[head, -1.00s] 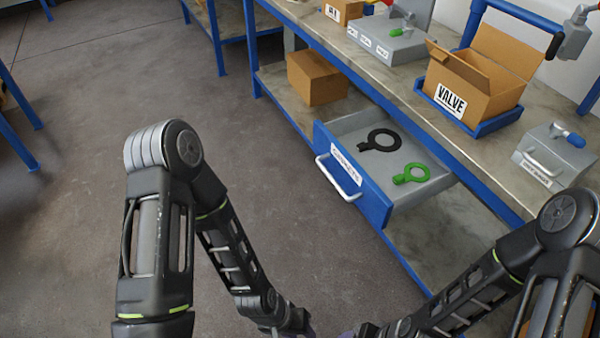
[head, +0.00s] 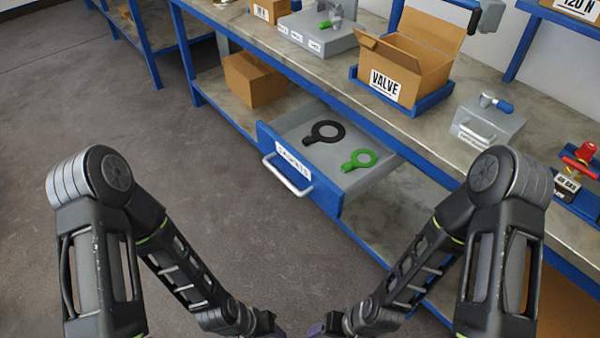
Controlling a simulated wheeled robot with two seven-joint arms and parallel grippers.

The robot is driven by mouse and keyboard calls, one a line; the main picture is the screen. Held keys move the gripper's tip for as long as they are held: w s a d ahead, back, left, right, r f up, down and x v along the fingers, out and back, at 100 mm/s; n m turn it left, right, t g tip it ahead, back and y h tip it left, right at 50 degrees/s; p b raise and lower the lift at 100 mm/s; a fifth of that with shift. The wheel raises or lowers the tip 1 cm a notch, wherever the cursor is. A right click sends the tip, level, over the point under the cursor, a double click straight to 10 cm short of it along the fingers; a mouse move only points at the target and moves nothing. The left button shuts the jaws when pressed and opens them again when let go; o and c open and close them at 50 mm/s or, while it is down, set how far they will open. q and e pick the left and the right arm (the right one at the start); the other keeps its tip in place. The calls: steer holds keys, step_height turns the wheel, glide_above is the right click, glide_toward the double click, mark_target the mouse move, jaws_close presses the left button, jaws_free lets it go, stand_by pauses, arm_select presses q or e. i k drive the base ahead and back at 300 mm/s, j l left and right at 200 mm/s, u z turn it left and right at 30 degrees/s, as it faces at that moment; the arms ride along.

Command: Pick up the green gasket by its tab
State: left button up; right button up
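The green gasket (head: 374,153) is a ring with a short tab (head: 347,167) pointing left toward the drawer front. It lies flat in the open drawer (head: 295,121), which has a blue front with a label and a white handle. A black gasket (head: 340,126) of the same shape lies farther back in the drawer, apart from the green one. Both my arms reach toward the bottom middle of the head view, in front of the drawer and apart from it. The grippers are cut off by the bottom edge, so their fingers do not show.
The drawer's metal handle (head: 290,178) juts toward me. On the bench above stand an open VALVE box (head: 415,70) in a blue tray, a grey block (head: 487,123) with a blue-handled fitting, and a grey block (head: 318,38). A cardboard box (head: 254,80) sits on the lower shelf.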

mark_target(354, 163)
steer(key=u, duration=1.9)
steer(key=k+l, duration=0.1)
steer(key=l, duration=0.35)
steer(key=k+l, duration=0.1)
steer(key=l, duration=0.3)
steer(key=k+l, duration=0.15)
steer(key=l, duration=0.3)
steer(key=k+l, duration=0.1)
steer(key=l, duration=0.35)
steer(key=j, duration=0.25)
steer(key=i+z, duration=0.15)
steer(key=k+l+u, duration=0.15)
steer(key=l, duration=0.1)
